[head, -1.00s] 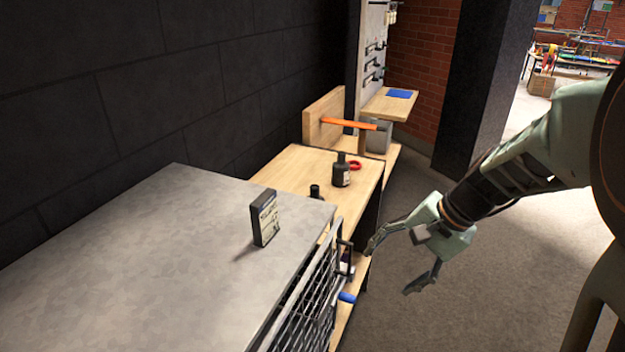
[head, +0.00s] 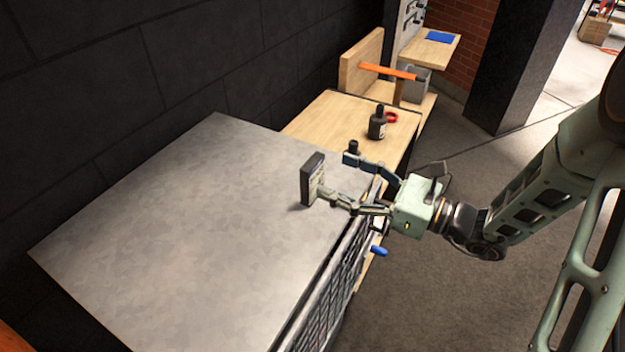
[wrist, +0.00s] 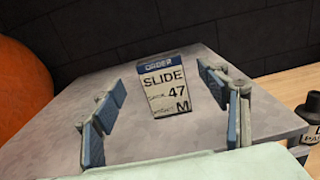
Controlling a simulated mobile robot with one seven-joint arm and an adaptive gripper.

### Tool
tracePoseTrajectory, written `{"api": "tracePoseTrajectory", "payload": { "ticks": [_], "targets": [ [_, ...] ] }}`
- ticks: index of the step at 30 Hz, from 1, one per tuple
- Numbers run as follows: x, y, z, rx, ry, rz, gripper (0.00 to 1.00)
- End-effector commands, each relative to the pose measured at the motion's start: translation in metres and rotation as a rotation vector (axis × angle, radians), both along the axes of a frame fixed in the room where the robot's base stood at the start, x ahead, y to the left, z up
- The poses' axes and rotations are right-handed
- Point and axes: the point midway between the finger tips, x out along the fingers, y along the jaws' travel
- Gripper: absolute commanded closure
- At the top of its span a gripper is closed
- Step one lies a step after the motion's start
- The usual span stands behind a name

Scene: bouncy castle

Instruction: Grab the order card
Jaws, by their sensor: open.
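The order card (head: 311,179) is a small dark-edged block that stands upright on the grey metal top (head: 190,230), near its right edge. In the wrist view the order card (wrist: 168,86) faces me, with a blue "ORDER" band and the words "SLIDE", "47" and "M". My gripper (head: 338,180) is open and reaches over the top from the right, its fingertips close to the card. In the wrist view the fingers of my gripper (wrist: 160,98) stand on either side of the card's line, with the card ahead of them. I see no contact.
A wooden bench (head: 340,118) behind the top holds a dark bottle (head: 377,125) and a red ring (head: 391,117). A wire rack (head: 335,290) runs along the top's right side. A dark block wall (head: 180,60) stands behind. The top's left part is clear.

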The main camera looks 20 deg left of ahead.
Motion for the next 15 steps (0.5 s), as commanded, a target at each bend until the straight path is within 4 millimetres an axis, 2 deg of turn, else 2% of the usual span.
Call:
{"api": "tracePoseTrajectory", "payload": {
  "ticks": [8,15],
  "targets": [
    [0.002,0.024,0.002,-0.002,0.000,0.003,0.32],
    [0.005,0.058,0.003,-0.002,-0.002,0.003,0.32]
  ]
}}
